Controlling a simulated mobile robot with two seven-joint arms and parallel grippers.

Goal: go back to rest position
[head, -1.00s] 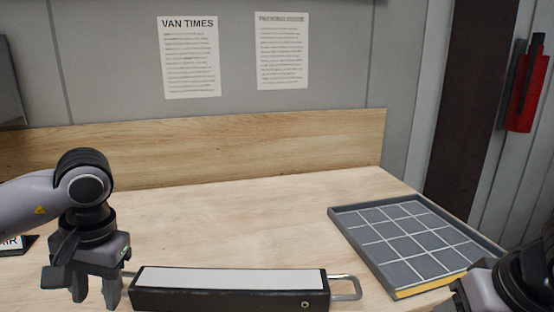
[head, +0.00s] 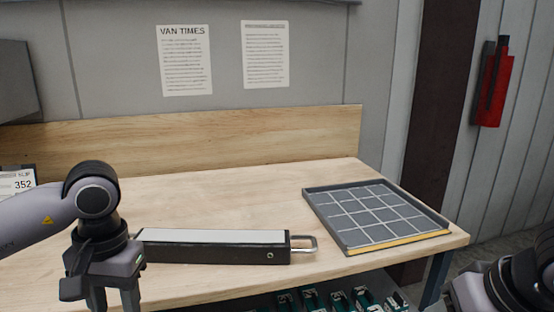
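My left gripper (head: 112,294) hangs pointing down at the lower left, in front of the workbench's (head: 240,195) front edge. Its two fingers are apart, with nothing seen between them; the tips run close to the bottom of the picture. My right arm (head: 500,285) shows at the lower right corner. Its gripper is out of the picture. A long black tote or case (head: 215,254) with a pale top and a metal handle (head: 304,244) at its right end lies on the bench. My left gripper hides part of its left end.
A grey gridded tray (head: 375,214) with a yellow front strip sits at the bench's right end. Several green and white items (head: 340,300) lie below the bench. A label card (head: 18,182) stands at the left. A red extinguisher (head: 494,90) hangs on the right wall. The middle of the bench is clear.

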